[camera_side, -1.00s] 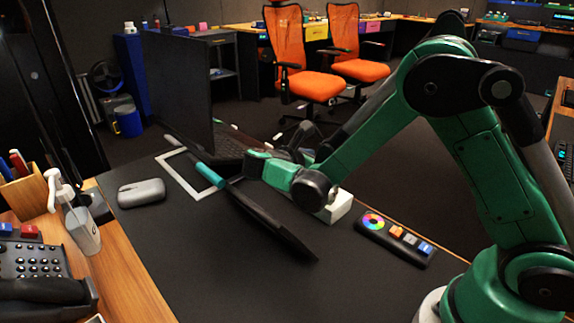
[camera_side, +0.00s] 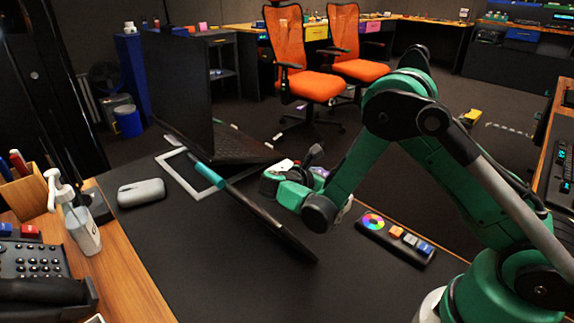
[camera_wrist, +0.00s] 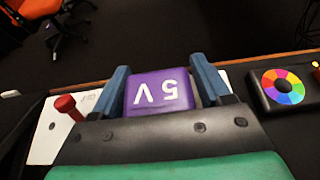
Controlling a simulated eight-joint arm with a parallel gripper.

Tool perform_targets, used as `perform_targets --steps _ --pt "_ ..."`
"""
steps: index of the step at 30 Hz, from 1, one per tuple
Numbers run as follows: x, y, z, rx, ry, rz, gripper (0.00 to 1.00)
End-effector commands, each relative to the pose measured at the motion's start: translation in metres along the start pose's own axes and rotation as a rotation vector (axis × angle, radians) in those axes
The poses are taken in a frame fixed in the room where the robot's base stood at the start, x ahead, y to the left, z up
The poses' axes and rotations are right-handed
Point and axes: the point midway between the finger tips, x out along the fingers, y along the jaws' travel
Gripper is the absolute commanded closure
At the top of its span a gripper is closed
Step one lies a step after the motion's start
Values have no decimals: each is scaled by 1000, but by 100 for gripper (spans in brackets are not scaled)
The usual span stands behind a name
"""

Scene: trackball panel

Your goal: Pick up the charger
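The left finger is close against the block. A narrow dark gap shows between the block and the right finger, so the gripper looks open around it. In the side view my gripper (camera_side: 318,160) is low over the far edge of the dark desk mat. A small bit of purple (camera_side: 320,172) shows beside it, and the rest is hidden behind the arm.
A remote with a colour wheel (camera_side: 395,240) sits to the right. A laptop (camera_side: 237,143) stands behind, and a dark tilted slab (camera_side: 270,228) lies in front. The mat's front is clear.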

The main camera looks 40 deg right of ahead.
Motion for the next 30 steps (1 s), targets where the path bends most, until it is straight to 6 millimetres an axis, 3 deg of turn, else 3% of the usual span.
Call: perform_targets --steps 1,6,7,20,26,30 --pt "0 0 0 0 0 0 46" --pt "0 0 0 0 0 0 94" --pt "0 0 0 0 0 0 100" --pt "-3 0 8 0 0 0 100" --pt "-13 0 30 0 0 0 100" --pt "-25 -1 60 0 0 0 100"
